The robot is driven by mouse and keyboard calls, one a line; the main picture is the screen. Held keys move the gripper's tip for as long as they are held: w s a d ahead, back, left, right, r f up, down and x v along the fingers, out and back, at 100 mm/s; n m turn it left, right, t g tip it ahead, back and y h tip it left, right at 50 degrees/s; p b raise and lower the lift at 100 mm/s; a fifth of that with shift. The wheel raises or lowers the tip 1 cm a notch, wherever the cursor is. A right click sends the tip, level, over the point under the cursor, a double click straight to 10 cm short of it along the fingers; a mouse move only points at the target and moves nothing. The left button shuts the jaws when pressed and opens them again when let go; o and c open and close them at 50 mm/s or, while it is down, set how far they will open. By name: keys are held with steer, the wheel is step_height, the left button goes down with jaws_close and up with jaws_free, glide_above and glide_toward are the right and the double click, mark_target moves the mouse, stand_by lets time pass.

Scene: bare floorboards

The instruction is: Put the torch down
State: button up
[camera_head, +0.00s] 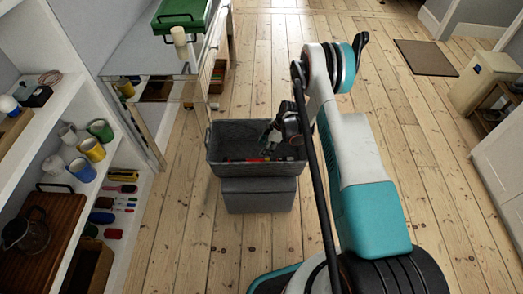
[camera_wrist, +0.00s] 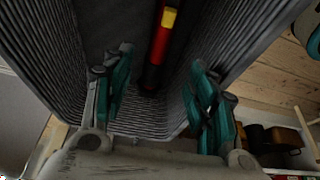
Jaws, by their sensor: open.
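A dark torch with a red stripe and a yellow patch (camera_wrist: 158,50) lies inside a grey ribbed bin (camera_wrist: 60,60) in the wrist view. My gripper (camera_wrist: 162,78) is open, with its two teal-grey fingers apart on either side of the torch's near end. No contact between fingers and torch shows. In the head view, my gripper (camera_head: 270,138) reaches down into the grey bin (camera_head: 225,172), where small red and dark items are partly hidden by the arm and bin wall.
The bin stands on a grey box (camera_head: 258,196) on bare floorboards. Shelves with several mugs (camera_head: 92,150) stand at left. A counter with a green case (camera_head: 183,14) is behind. A doormat (camera_head: 425,57) lies at far right.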

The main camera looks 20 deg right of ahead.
steer(key=s+r+m+t+h+p, duration=0.1)
steer(key=s+r+m, duration=0.25)
steer(key=r, duration=1.65)
steer(key=s+r+m+t+h+p, duration=0.15)
steer(key=r+m, duration=0.25)
steer(key=r, duration=1.7)
steer(key=s+a+r+m+t+b, duration=0.1)
steer(key=s+a+r+m+t, duration=0.15)
steer(key=s+r, duration=0.9)
steer(key=s+m+t+h, duration=0.1)
steer(key=s+m, duration=0.4)
steer(key=s, duration=1.1)
steer(key=shift+a+r+h, duration=0.25)
steer(key=shift+r+h, duration=0.1)
steer(key=shift+r, duration=0.1)
